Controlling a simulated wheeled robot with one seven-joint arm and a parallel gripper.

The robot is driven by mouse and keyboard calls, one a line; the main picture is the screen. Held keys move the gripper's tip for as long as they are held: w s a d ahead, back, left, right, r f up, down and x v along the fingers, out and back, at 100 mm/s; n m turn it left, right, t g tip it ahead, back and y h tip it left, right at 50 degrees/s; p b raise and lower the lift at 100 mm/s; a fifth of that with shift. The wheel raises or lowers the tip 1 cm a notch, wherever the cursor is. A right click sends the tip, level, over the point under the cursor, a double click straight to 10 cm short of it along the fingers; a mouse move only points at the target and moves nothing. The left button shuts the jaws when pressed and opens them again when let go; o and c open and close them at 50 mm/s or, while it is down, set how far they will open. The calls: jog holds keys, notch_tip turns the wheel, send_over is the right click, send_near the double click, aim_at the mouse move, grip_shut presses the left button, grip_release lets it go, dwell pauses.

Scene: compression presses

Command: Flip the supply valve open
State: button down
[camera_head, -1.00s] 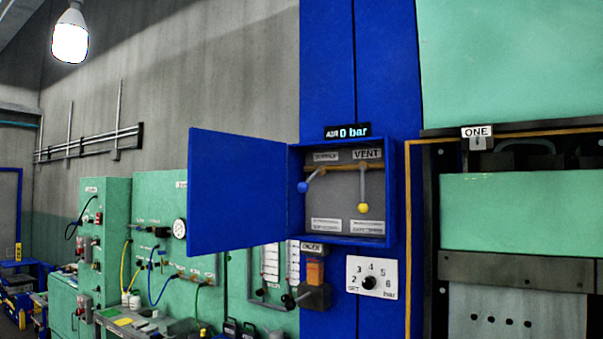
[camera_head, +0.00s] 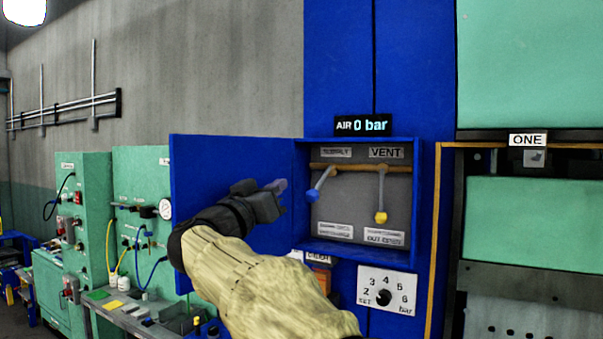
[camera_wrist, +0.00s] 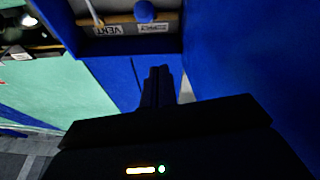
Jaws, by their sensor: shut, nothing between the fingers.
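The supply valve (camera_head: 322,180) is the left lever in the open blue box (camera_head: 357,253). Its blue knob (camera_head: 312,196) hangs down and to the left of the brass pipe. The vent lever (camera_head: 381,195) with a yellow knob (camera_head: 380,218) hangs straight down to its right. My gripper (camera_head: 279,186) is shut and empty, in front of the open door and left of the blue knob, apart from it. In the wrist view my shut fingers (camera_wrist: 158,80) point toward the box, with the blue knob (camera_wrist: 145,11) near the top edge.
The blue door (camera_head: 235,165) stands open to the left of the box. The display (camera_head: 362,125) above reads AIR 0 bar. A numbered dial (camera_head: 387,291) is below the box. A green press (camera_head: 535,225) stands at the right.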

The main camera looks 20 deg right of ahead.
aim_at(321, 182)
jog(key=shift+s+d+r+g+h, duration=0.1)
jog(key=shift+s+r+g+h, duration=0.05)
jog(key=shift+r+g+h, duration=0.15)
jog(key=shift+s, duration=0.1)
jog(key=w+d+p, duration=0.2)
jog(key=d, duration=0.1)
jog(key=w+d+p, duration=0.2)
jog(key=d, duration=0.1)
jog(key=w+d+p, duration=0.2)
jog(key=d, duration=0.1)
jog(key=shift+d+r, duration=0.2)
jog(key=shift+d, duration=0.1)
jog(key=shift+d+f, duration=0.15)
jog(key=shift+f, duration=0.3)
jog(key=shift+f+b, duration=0.25)
jog(key=shift+b, duration=0.15)
